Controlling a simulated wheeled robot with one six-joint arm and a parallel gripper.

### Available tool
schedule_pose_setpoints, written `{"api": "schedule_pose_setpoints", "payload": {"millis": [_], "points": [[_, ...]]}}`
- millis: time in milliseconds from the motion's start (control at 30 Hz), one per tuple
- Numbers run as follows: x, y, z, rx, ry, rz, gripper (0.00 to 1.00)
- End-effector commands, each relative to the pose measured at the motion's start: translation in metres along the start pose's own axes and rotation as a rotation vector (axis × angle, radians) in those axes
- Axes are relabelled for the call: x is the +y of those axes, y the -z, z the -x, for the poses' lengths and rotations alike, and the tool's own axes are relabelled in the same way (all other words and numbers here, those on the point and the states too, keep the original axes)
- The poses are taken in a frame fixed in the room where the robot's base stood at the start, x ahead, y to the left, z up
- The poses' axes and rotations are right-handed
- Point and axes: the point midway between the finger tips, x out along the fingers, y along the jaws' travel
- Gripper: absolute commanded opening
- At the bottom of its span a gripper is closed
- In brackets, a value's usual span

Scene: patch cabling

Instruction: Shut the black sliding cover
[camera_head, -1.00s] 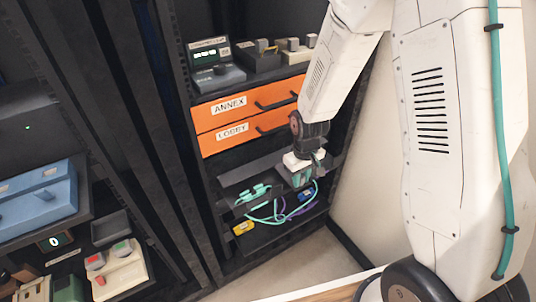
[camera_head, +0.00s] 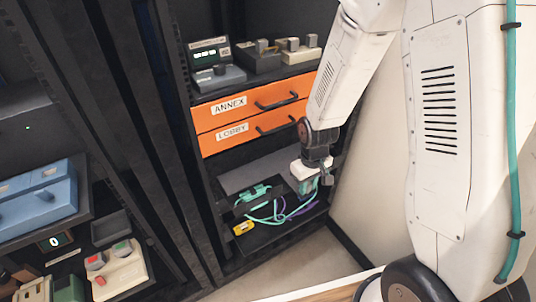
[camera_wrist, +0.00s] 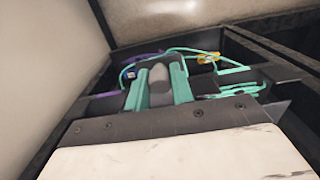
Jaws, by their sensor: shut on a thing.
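The black sliding cover (camera_head: 258,173) is a flat dark panel in the bay under the orange drawers. It lies over the back of the cable tray, and the front part with the cables is uncovered. My gripper (camera_head: 308,187) is at the right of the bay, pointing down. In the wrist view its teal fingers (camera_wrist: 160,84) are shut on an upright grey knob (camera_wrist: 160,88). The knob's base, and how it joins the cover, is hidden by the fingers and the gripper body.
The orange drawers (camera_head: 255,115) are close above. A pale wall (camera_head: 375,190) stands to the right.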

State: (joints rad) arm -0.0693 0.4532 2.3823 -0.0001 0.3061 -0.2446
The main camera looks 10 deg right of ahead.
Motion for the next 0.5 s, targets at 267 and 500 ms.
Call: {"api": "schedule_pose_setpoints", "payload": {"millis": [267, 500], "points": [[0.001, -0.014, 0.000, -0.001, 0.000, -0.001, 0.03], [0.001, -0.026, 0.000, 0.000, 0.000, 0.000, 0.03]]}}
